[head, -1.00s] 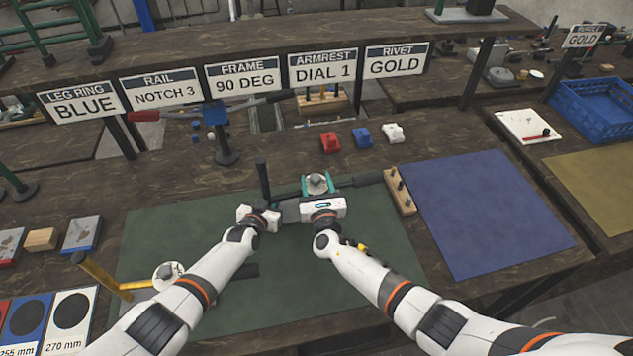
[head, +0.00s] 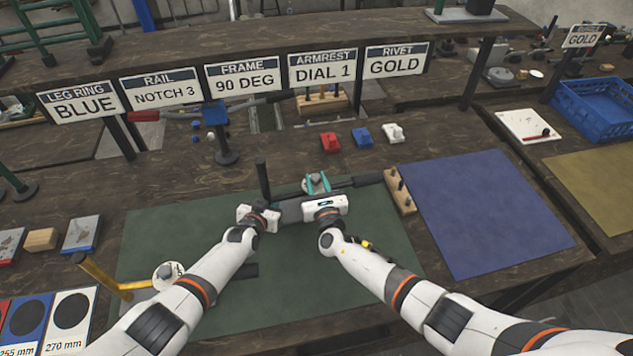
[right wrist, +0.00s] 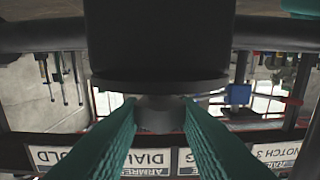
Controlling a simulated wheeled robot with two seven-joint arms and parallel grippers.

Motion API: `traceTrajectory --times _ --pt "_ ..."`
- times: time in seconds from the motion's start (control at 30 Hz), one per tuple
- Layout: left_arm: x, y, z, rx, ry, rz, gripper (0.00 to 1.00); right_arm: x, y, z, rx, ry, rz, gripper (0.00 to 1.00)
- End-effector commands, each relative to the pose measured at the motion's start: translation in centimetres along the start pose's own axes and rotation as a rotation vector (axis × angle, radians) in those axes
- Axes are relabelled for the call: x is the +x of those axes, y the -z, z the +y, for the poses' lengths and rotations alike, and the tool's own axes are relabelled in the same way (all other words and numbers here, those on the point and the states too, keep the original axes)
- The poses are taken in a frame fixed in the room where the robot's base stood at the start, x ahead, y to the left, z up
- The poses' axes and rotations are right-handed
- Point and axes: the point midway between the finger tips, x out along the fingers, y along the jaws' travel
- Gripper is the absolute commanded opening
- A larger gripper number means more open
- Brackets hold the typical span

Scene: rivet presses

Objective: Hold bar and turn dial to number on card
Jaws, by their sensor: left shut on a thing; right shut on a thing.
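The card reading ARMREST DIAL 1 (head: 322,67) hangs at the back in the head view. A dark bar (head: 356,182) lies across the green mat, with an upright dark post (head: 263,180) at its left end. My left gripper (head: 277,213) is shut on the bar near that post; its fingertips are mostly hidden. My right gripper (head: 317,183) has teal fingers shut on the small grey dial (head: 316,179) on the bar. In the right wrist view the teal fingers stand either side of the grey dial (right wrist: 160,104), beneath a dark block. The dial's number is not readable.
A wooden peg block (head: 400,192) stands close right of the bar, beside the blue mat (head: 485,215). Red, blue and white small pieces (head: 362,138) sit behind. A yellow-armed part (head: 105,277) lies left of my left arm. The green mat (head: 340,280) has bare room in front.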

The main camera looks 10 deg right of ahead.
Motion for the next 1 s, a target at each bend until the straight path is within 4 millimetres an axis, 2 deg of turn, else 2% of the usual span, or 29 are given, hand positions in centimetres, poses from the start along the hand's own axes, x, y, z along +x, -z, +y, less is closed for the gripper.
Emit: traceTrajectory --times 0.7,1.0 --pt "0.0 0.03 -0.04 0.0 0.001 0.001 0.0 0.45 0.19 0.95 -0.013 0.585 0.006 0.07" --pt "-0.01 0.04 -0.06 0.0 0.001 0.001 0.0 0.49 -0.1 1.14 -0.005 0.747 0.003 0.07"
